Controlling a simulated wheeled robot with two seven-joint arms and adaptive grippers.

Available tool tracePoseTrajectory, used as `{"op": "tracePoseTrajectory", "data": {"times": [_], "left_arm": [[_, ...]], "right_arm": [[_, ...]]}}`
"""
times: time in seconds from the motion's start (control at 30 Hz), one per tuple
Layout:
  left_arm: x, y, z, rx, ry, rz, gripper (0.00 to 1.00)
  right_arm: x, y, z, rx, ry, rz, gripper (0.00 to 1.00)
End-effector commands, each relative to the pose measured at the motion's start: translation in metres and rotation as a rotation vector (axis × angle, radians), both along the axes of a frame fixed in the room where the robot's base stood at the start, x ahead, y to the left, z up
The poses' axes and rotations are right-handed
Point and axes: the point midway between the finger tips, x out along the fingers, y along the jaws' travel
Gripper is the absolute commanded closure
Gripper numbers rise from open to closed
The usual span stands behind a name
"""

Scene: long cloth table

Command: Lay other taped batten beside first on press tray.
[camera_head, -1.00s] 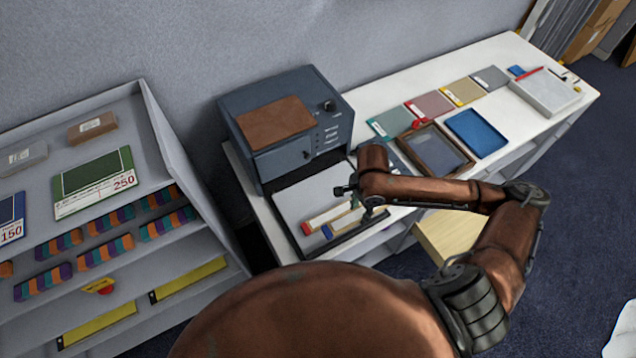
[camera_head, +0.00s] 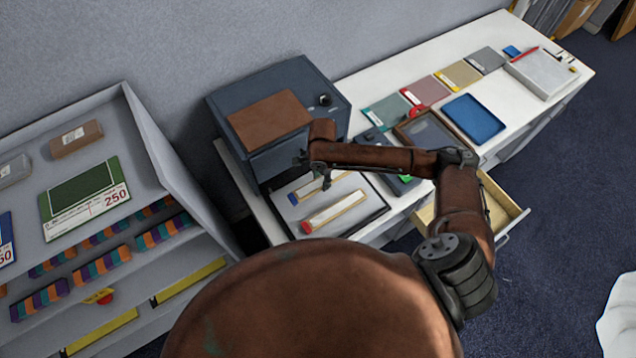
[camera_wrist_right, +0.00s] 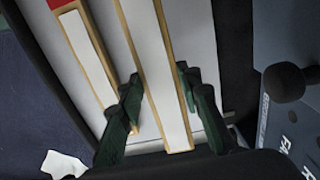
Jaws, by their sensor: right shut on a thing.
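The red-ended batten (camera_head: 335,211), with a white strip along it, lies on the pale press tray (camera_head: 371,208). The blue-ended batten (camera_head: 310,190) is on the press side of it, roughly parallel, with a gap between them. My right gripper (camera_head: 325,181) is shut on the blue-ended batten. In the right wrist view its fingers (camera_wrist_right: 158,98) sit on both sides of that batten (camera_wrist_right: 158,68), and the red-ended batten (camera_wrist_right: 88,50) lies to the left. Whether the held batten touches the tray is not clear. My left gripper is not in view.
The dark blue press (camera_head: 280,112) stands right behind the tray. A brown framed tray (camera_head: 426,132), a blue tray (camera_head: 472,118) and coloured cards stand farther right on the table. A drawer (camera_head: 497,210) is open at the front. Shelves (camera_head: 85,200) stand at left.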

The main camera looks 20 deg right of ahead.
Motion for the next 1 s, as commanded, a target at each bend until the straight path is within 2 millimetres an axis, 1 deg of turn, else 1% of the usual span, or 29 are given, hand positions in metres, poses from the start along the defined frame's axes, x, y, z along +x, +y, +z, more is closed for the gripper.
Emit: {"op": "tracePoseTrajectory", "data": {"times": [0.03, 0.1, 0.17, 0.27, 0.4, 0.5, 0.7, 0.87, 0.9, 1.0], "left_arm": [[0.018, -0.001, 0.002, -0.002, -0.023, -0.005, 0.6], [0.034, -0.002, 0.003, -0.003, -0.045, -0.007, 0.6], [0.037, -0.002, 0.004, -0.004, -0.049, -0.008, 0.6], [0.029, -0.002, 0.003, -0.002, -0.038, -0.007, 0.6], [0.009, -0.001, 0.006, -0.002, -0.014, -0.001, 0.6], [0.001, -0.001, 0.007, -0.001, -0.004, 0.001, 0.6], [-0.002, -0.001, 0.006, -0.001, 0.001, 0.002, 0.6], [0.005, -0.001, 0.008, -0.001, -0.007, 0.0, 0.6], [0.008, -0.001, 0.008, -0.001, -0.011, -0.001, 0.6], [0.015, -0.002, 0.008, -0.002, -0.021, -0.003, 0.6]], "right_arm": [[0.005, 0.002, -0.005, -0.001, -0.001, 0.0, 0.95], [0.009, 0.004, -0.011, -0.001, 0.0, 0.001, 0.95], [0.011, 0.005, -0.014, 0.0, -0.001, 0.002, 0.95], [0.016, 0.007, -0.02, -0.001, -0.001, 0.001, 0.95], [0.016, 0.006, -0.04, -0.002, 0.001, 0.001, 0.95], [0.016, 0.007, -0.049, -0.001, -0.001, 0.002, 0.95], [0.016, 0.006, -0.052, -0.001, -0.001, 0.001, 0.95], [0.016, 0.006, -0.053, -0.001, 0.0, 0.001, 0.95], [0.016, 0.006, -0.054, -0.001, 0.0, 0.001, 0.67], [0.016, 0.006, -0.054, -0.001, 0.0, 0.001, 0.6]]}}
